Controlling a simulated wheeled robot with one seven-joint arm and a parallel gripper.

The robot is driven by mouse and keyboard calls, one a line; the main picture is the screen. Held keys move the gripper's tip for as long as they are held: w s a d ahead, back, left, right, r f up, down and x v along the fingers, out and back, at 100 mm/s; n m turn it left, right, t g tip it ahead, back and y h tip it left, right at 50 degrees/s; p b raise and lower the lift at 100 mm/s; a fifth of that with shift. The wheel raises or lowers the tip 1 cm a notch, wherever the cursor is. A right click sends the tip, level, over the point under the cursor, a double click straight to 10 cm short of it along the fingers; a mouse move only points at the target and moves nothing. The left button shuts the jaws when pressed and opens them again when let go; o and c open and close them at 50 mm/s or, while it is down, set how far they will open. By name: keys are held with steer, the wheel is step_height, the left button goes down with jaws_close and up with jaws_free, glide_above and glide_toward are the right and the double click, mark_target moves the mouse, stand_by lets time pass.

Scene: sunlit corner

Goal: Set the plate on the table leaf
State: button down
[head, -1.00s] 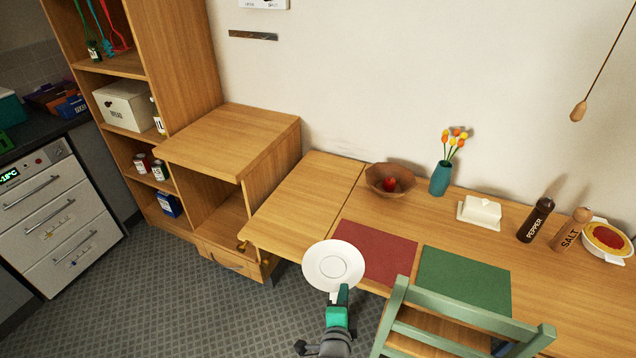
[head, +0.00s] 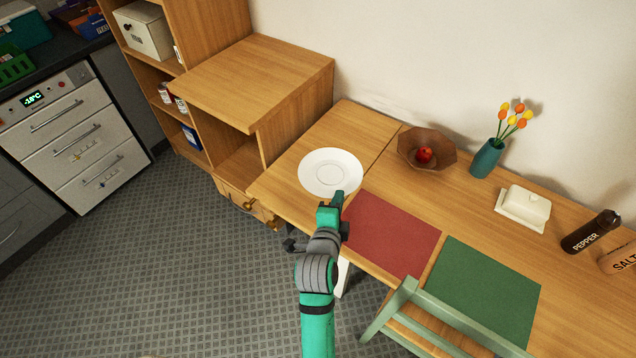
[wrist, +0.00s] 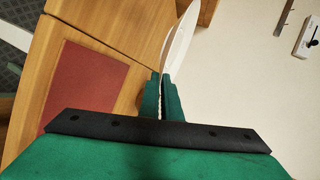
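The white plate (head: 330,173) shows face up in the head view, over the table leaf (head: 347,131) at the table's left end. My gripper (head: 336,198) is at the plate's near edge. In the wrist view the plate (wrist: 180,38) stands out from between the green fingertips (wrist: 162,82), which are closed on its rim. I cannot tell whether the plate's underside touches the leaf or hangs a little above it. The seam between the leaf and the rest of the table runs to the right of the plate.
A red mat (head: 391,232) and a green mat (head: 482,290) lie to the right. A wooden bowl with an apple (head: 424,155), a teal vase (head: 487,158) and a butter dish (head: 523,208) stand behind. A wooden cabinet (head: 255,80) adjoins the leaf; a green chair (head: 430,325) is in front.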

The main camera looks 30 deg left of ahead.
mark_target(322, 192)
steer(key=a, duration=0.2)
steer(key=w+a+f, duration=0.1)
steer(key=a+f, duration=0.1)
steer(key=a, duration=0.1)
steer(key=shift+w+a+f, duration=0.2)
steer(key=shift+a+f, duration=0.05)
steer(key=shift+a, duration=0.1)
steer(key=a+f, duration=0.2)
steer(key=w+a+f, duration=0.1)
steer(key=f, duration=0.1)
steer(key=shift+a+f, duration=0.35)
steer(key=shift+a, duration=0.05)
steer(key=shift+w+a+f, duration=0.1)
steer(key=shift+a+f, duration=0.35)
steer(key=shift+f, duration=1.7)
steer(key=shift+f, duration=0.1)
steer(key=c, duration=2.3)
jaws_free()
steer(key=v, duration=1.2)
